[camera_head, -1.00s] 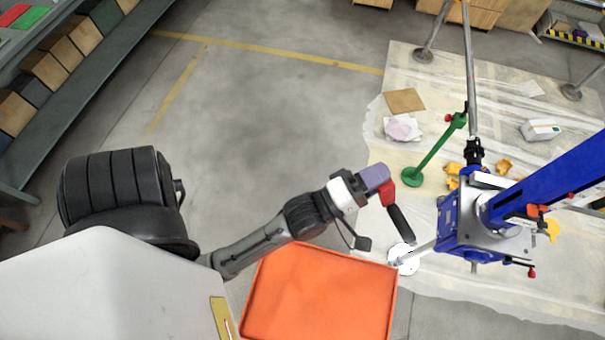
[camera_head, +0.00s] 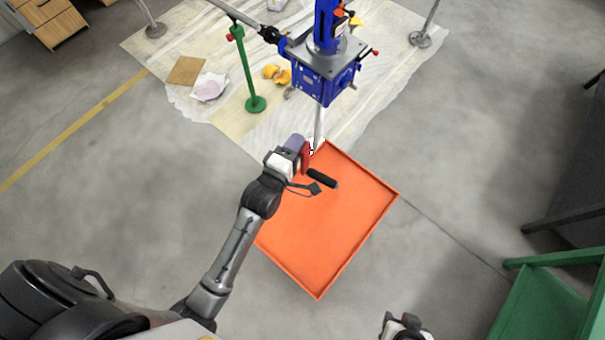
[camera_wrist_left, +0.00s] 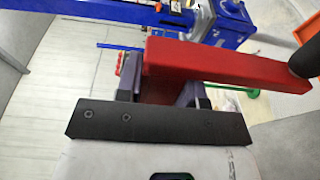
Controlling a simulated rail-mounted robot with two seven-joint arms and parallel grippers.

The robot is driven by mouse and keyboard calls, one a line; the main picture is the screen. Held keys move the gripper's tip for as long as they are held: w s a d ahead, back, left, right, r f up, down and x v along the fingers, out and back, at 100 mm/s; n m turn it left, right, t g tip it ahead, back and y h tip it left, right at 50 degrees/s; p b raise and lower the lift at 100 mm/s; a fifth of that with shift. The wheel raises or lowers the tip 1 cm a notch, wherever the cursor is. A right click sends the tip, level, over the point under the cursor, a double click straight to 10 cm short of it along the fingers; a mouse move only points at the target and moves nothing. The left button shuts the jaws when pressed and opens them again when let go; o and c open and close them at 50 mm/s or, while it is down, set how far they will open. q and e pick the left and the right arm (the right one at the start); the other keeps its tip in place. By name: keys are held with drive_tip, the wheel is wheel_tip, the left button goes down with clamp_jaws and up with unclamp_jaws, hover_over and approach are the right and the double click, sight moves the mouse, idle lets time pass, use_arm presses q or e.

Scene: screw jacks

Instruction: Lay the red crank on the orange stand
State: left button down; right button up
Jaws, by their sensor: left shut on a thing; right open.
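The red crank (camera_head: 306,158) has a red arm and a black handle (camera_head: 322,178). My left gripper (camera_head: 300,149) is shut on its red arm, and the handle sticks out to the right over the far corner of the orange stand. In the left wrist view the crank (camera_wrist_left: 215,66) lies across the fingers (camera_wrist_left: 158,92), handle at the right edge. The orange stand (camera_head: 325,230) is a wide, empty, shallow tray with a low rim; part of it also shows in the left wrist view (camera_wrist_left: 277,38). My right gripper (camera_head: 405,326) is at the bottom edge, empty and partly cut off.
A blue screw jack (camera_head: 325,75) stands beyond the stand on a pale sheet (camera_head: 150,45). A green post (camera_head: 246,75) and yellow pieces (camera_head: 277,74) are near it. A green structure (camera_head: 545,295) is at lower right. Grey floor around the stand is clear.

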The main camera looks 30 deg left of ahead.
use_arm(q)
drive_tip(key=w+f+g+b, duration=0.25)
drive_tip(key=f+g, duration=0.35)
drive_tip(key=f, duration=0.8)
drive_tip(key=m+g+b, duration=0.2)
drive_tip(key=g+b, duration=0.4)
drive_tip(key=g, duration=0.6)
approach(303, 206)
drive_tip(key=shift+y, duration=0.3)
wheel_tip(303, 206, down, 6)
drive_tip(key=b, duration=0.7)
drive_tip(key=shift+s+d+r, duration=0.1)
drive_tip(key=shift+d, duration=0.05)
drive_tip(key=shift+f+b, duration=0.5)
drive_tip(key=shift+b, duration=0.25)
drive_tip(key=shift+f+b, duration=0.3)
drive_tip(key=shift+f, duration=0.15)
drive_tip(key=shift+f, duration=0.1)
